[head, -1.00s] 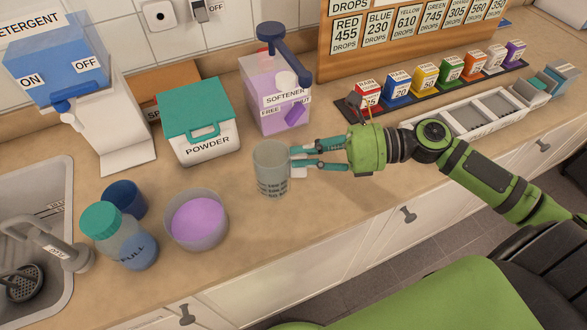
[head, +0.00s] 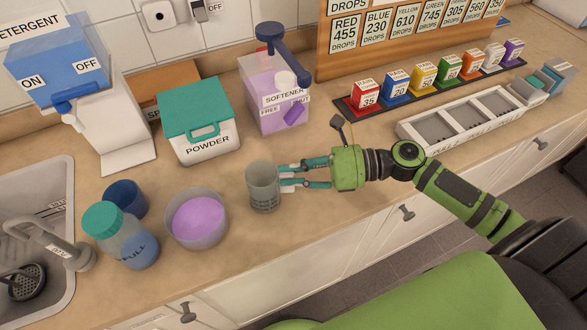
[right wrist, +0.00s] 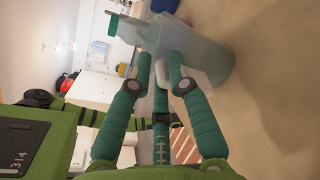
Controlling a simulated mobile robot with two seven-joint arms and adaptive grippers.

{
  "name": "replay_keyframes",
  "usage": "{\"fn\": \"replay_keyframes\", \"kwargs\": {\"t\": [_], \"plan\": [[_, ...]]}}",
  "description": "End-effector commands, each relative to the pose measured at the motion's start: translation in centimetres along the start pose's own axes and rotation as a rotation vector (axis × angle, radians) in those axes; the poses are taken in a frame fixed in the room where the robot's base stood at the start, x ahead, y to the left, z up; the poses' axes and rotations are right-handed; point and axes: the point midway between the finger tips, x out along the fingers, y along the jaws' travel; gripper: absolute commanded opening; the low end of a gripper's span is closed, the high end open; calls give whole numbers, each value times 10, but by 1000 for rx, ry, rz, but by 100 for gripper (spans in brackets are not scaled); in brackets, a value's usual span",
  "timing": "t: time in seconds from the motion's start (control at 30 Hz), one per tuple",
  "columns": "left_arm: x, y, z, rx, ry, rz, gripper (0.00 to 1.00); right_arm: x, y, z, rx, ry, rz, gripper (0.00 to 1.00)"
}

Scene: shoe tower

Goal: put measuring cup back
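The measuring cup (head: 262,190) is a grey translucent cup with dark markings, upright at the counter's front part, right of the purple-filled bowl. It appears empty. Its pale handle points right, toward my right gripper (head: 284,176). The teal fingers sit on either side of the handle and appear shut on it. In the right wrist view the cup (right wrist: 205,58) lies beyond the fingertips of the gripper (right wrist: 160,62), with the handle between them. I cannot tell whether the cup's base touches the counter. My left gripper is not in view.
A bowl with purple contents (head: 198,219), a FULL bottle (head: 137,248) and a blue cup (head: 126,198) stand left. The powder box (head: 197,125) and softener dispenser (head: 275,100) stand behind. A white sectioned tray (head: 462,122) lies right. Counter between dispenser and cup is clear.

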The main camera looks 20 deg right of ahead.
Motion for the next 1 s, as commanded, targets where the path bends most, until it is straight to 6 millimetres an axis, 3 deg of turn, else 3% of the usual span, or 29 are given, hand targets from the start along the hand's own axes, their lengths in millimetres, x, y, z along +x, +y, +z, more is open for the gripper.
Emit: {"fn": "replay_keyframes", "kwargs": {"t": [0.47, 1.0], "plan": [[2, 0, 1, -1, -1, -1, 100, -4, 1, 2, 1, 1, -3, 39], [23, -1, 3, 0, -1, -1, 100, -100, 1, 1, 3, 1, -3, 39]]}}
